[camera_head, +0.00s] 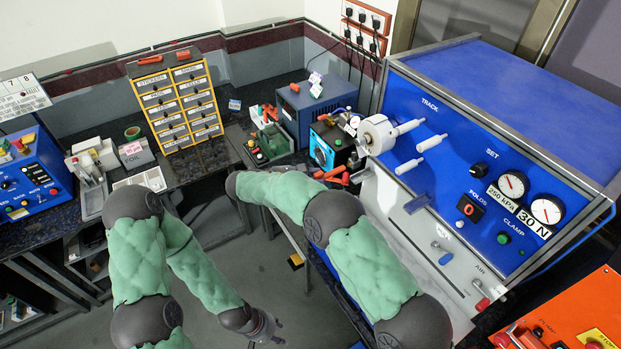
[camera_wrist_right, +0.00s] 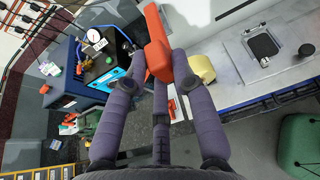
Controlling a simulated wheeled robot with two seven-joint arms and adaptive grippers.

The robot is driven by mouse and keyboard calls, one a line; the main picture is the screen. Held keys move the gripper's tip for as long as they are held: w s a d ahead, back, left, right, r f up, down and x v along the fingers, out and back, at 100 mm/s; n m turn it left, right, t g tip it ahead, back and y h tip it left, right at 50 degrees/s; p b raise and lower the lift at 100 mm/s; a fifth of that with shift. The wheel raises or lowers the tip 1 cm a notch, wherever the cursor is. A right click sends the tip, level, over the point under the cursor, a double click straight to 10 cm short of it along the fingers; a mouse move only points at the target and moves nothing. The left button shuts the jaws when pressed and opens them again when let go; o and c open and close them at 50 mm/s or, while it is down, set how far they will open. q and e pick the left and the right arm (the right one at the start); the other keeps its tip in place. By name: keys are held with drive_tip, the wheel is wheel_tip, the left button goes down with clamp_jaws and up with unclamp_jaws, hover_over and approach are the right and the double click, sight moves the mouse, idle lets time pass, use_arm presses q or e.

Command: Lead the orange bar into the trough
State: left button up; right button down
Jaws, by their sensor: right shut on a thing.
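In the right wrist view, the orange bar (camera_wrist_right: 157,55) stands out beyond the fingertips of my right gripper (camera_wrist_right: 158,82). The purple fingers are shut on its near end. My left gripper (camera_head: 266,328) hangs low over the floor in the head view, away from the bench. It is too small to tell whether its fingers are open. I cannot tell for certain which part is the trough; a recessed metal plate with a dark oval (camera_wrist_right: 263,46) lies to the bar's right in the wrist view.
A yellowish rounded part (camera_wrist_right: 200,69) is close to the right of the bar. The blue machine (camera_head: 470,150) with gauges and white rollers (camera_head: 379,134) fills the right side. A teal-faced device (camera_head: 324,150) and a drawer cabinet (camera_head: 178,104) stand at the back.

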drive_tip(key=s+d+r+p, duration=0.25)
drive_tip(key=r+p, duration=0.25)
drive_tip(key=r, duration=0.8)
drive_tip(key=s+d+r+p, duration=0.1)
drive_tip(key=s+r+p, duration=0.35)
drive_tip(key=r, duration=0.75)
drive_tip(key=w+d, duration=0.7)
drive_tip(key=d, duration=0.3)
drive_tip(key=s+d+b, duration=0.7)
drive_tip(key=s+d, duration=0.2)
drive_tip(key=s, duration=0.5)
wheel_tip(320, 180, down, 26)
drive_tip(key=w+d+b, duration=0.1)
drive_tip(key=w+b, duration=0.1)
drive_tip(key=b, duration=1.2)
drive_tip(key=shift+w+d, duration=0.25)
drive_tip(key=shift+d, duration=0.05)
drive_tip(key=c, duration=0.9)
unclamp_jaws()
drive_tip(key=shift+c, duration=0.2)
